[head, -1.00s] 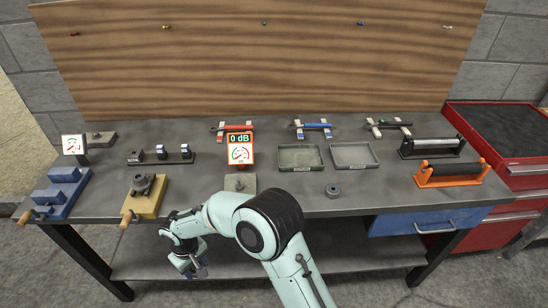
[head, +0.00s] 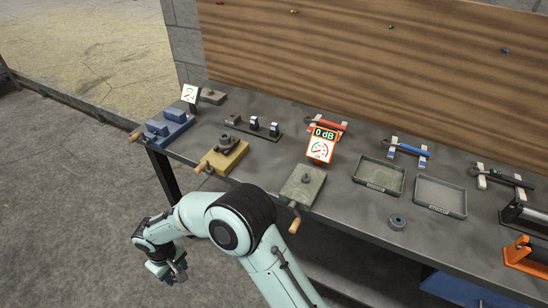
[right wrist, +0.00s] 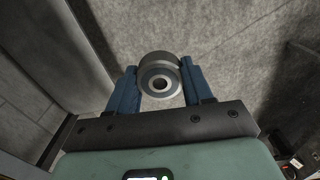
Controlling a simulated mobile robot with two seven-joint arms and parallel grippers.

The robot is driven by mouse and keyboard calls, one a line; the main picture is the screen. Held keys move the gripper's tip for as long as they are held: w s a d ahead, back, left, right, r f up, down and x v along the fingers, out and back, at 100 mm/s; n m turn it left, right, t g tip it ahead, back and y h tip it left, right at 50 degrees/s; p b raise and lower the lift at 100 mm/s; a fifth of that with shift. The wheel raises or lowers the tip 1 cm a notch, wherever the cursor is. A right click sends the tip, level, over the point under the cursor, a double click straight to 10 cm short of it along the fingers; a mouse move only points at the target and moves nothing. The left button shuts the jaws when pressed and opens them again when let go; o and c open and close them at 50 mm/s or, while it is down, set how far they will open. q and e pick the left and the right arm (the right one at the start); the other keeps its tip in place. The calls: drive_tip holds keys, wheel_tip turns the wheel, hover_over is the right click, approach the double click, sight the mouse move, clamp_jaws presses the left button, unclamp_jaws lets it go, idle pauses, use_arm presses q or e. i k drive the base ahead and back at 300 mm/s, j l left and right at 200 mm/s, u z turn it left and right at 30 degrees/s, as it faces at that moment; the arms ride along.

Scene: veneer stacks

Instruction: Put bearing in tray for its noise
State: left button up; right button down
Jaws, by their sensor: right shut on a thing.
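My right gripper (right wrist: 160,88) is shut on a bearing (right wrist: 160,76), a grey ring with a dark bore, in the right wrist view. In the head view my right gripper (head: 176,271) hangs over the floor in front of the bench; the held bearing is hard to make out there. A sound meter (head: 320,145) with an orange frame reads 0 dB behind a grey handled fixture (head: 303,187). Two shallow trays, a left one (head: 378,186) and a right one (head: 440,207), stand right of it; their labels are unreadable. Another bearing (head: 398,222) lies before them. My left gripper is out of view.
A yellow handled fixture (head: 222,158) carrying a round part, a blue handled block (head: 168,130) and a small dial (head: 190,93) stand on the bench's left. Red (head: 328,122) and blue (head: 408,147) tools lie at the back. Floor left of the bench is clear.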

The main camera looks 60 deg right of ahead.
sight(368, 173)
drive_tip(key=k+l+z, duration=0.1)
drive_tip(key=k+z, duration=0.15)
drive_tip(key=z, duration=0.2)
drive_tip(key=k+l+z, duration=0.2)
drive_tip(key=z, duration=0.25)
